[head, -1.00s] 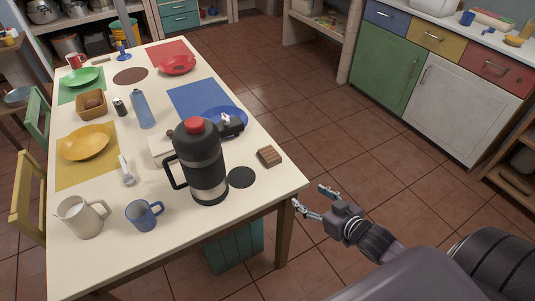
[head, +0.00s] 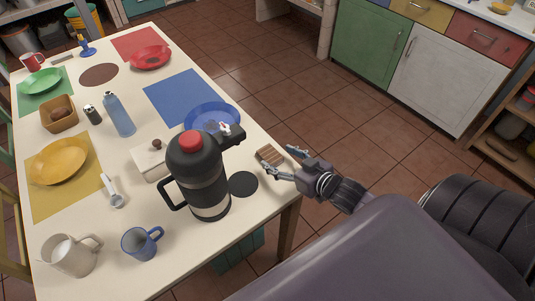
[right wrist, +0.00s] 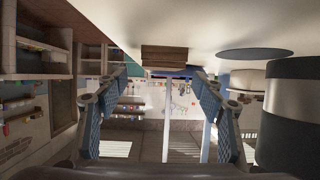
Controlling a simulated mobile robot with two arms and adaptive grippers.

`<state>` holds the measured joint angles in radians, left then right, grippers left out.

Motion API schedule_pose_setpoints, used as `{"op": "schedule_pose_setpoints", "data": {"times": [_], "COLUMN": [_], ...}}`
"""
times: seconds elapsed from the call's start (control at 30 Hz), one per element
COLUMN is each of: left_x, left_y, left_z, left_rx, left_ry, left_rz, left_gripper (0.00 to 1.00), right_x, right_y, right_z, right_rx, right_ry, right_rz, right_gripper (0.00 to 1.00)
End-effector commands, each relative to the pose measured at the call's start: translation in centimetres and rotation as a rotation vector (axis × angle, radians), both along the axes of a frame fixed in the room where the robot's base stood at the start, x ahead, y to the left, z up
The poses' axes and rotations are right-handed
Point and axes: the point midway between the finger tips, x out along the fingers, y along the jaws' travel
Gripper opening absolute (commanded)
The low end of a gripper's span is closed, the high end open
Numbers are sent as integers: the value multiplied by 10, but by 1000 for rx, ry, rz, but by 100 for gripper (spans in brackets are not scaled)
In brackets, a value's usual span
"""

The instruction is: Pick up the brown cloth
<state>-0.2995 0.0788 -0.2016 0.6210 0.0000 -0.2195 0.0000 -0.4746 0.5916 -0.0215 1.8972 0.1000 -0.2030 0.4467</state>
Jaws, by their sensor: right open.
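The brown cloth (head: 268,155) looks like a small, striped, folded brown block lying near the table's right edge, beside a black round mat. My right gripper (head: 281,161) is open, with its fingers at the table edge close around the cloth's near side. In the right wrist view the cloth (right wrist: 165,55) appears ahead, between the lines of the two spread fingers (right wrist: 163,85). Nothing is held, and contact cannot be made out. My left gripper is not in view.
A tall black flask (head: 197,178) with a red top stands left of the cloth, next to the black mat (head: 243,184). A blue plate (head: 205,113) lies behind it. A blue mug (head: 140,243) stands in front. Tiled floor right of the table is open.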

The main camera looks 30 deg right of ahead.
Motion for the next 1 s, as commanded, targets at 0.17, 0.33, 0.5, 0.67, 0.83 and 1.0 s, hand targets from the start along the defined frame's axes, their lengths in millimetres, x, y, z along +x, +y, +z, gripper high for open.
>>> {"op": "schedule_pose_setpoints", "data": {"times": [0.17,0.33,0.5,0.67,0.83,1.0], "left_x": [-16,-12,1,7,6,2], "left_y": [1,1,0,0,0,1], "left_z": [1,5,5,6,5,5], "left_rx": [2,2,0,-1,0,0], "left_ry": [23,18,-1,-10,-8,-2], "left_rz": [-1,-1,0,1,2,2], "left_gripper": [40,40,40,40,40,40], "right_x": [14,36,50,52,52,52], "right_y": [3,8,10,10,10,10], "right_z": [-5,-13,-21,-23,-23,-22], "right_rx": [1,1,0,-1,0,0], "right_ry": [-1,-2,0,2,1,1], "right_rz": [-1,-1,-1,0,0,0], "right_gripper": [62,62,62,62,58,39]}}
